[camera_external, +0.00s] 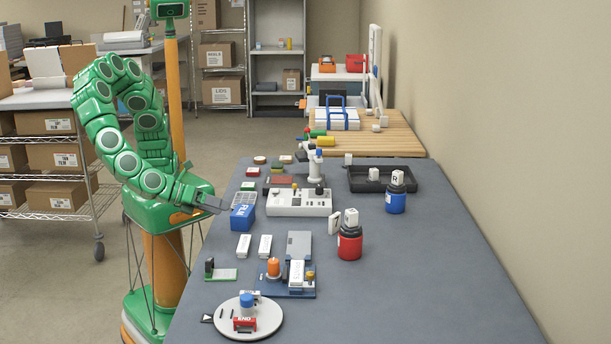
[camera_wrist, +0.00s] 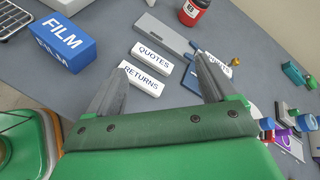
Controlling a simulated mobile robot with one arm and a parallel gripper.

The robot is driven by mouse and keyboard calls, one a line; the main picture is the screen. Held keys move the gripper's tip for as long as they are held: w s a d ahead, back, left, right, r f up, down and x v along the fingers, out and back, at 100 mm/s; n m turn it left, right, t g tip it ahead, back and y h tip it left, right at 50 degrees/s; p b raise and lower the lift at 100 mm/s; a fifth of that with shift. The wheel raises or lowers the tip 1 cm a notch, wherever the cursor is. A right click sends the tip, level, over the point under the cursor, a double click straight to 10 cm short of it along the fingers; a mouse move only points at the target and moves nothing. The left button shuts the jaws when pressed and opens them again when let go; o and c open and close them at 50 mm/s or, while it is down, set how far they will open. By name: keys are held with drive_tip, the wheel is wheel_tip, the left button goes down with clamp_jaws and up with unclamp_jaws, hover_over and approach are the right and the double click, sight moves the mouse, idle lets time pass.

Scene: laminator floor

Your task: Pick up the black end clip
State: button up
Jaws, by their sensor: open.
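I cannot surely tell which piece is the black end clip. A small black upright piece (camera_external: 209,266) stands at the left end of a green-and-white card (camera_external: 224,276) near the table's left edge. A red block marked END (camera_external: 245,324) sits on the round white turntable (camera_external: 268,320) at the front. My gripper (camera_external: 219,207) is over the table's left edge, by the blue FILM box (camera_external: 243,217). In the wrist view my gripper (camera_wrist: 160,72) is open, with nothing between its fingers; the RETURNS block (camera_wrist: 142,80) and QUOTES block (camera_wrist: 152,60) lie beyond them.
A blue fixture (camera_external: 307,283) with an orange knob stands between the card and the red bottle (camera_external: 350,242). A white device (camera_external: 300,203) and a blue bottle (camera_external: 396,198) stand farther back. The table's right front is clear.

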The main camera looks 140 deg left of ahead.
sight(207, 260)
drive_tip(key=w+d+f+m+t+h, duration=0.1)
drive_tip(key=d+f+m+t, duration=0.1)
drive_tip(key=d+f+m, duration=0.3)
drive_tip(key=w+d+f+m+t+h, duration=0.2)
drive_tip(key=d+f, duration=0.1)
drive_tip(key=d, duration=0.5)
drive_tip(key=shift+x, duration=3.75)
drive_tip(key=shift+s+a+f, duration=0.1)
drive_tip(key=shift+s+f, duration=0.05)
drive_tip(key=c, duration=1.1)
